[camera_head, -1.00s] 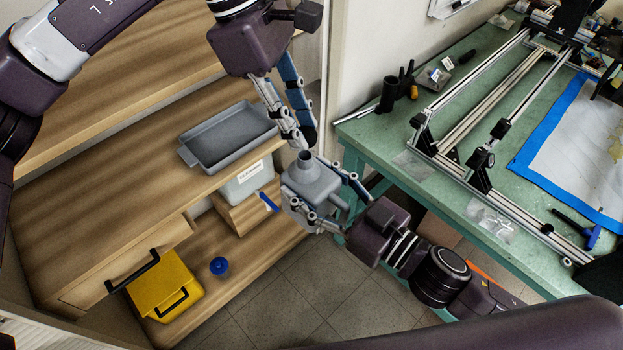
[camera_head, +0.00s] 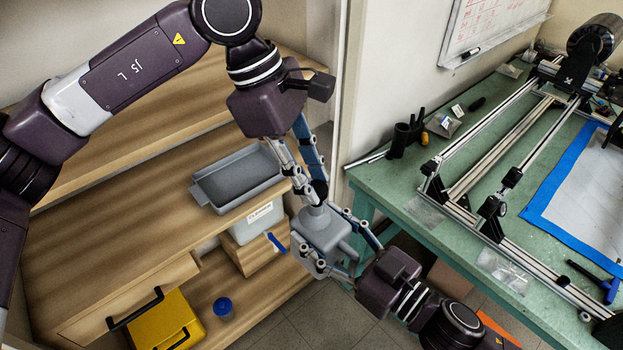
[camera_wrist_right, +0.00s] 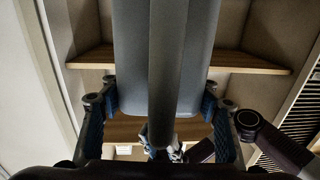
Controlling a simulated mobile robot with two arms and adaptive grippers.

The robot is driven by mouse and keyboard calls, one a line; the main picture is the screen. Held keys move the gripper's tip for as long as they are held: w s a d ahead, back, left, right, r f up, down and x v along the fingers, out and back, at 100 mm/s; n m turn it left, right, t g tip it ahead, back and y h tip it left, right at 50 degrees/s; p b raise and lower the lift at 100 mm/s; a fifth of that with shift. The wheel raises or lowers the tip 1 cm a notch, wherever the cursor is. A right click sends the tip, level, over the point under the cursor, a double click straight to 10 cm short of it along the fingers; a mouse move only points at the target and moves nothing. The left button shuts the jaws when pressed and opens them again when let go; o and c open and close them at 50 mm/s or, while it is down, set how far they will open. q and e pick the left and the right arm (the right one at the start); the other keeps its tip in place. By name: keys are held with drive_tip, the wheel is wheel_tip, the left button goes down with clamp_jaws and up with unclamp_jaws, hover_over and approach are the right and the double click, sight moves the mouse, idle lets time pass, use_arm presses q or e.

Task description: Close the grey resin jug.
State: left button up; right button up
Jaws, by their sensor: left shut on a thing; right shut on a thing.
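The grey resin jug (camera_head: 322,232) is held in the air, its neck pointing up, in front of the wooden shelf. My right gripper (camera_head: 318,236) is shut on the jug's body, one finger on each side. In the right wrist view the jug's grey body (camera_wrist_right: 182,60) fills the middle, between the fingers of my right gripper (camera_wrist_right: 160,100). My left gripper (camera_head: 318,194) points down from above, shut on a small dark piece, apparently a cap, right over the jug's neck. The fingers partly hide the neck, so I cannot tell whether the piece touches it.
A yellow box (camera_head: 168,322) and a blue round container (camera_head: 223,307) are lower. The green workbench (camera_head: 405,187) with a rail frame is at right.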

use_arm(q)
drive_tip(key=shift+f, duration=0.15)
drive_tip(key=shift+f, duration=0.8)
drive_tip(key=shift+f, duration=0.55)
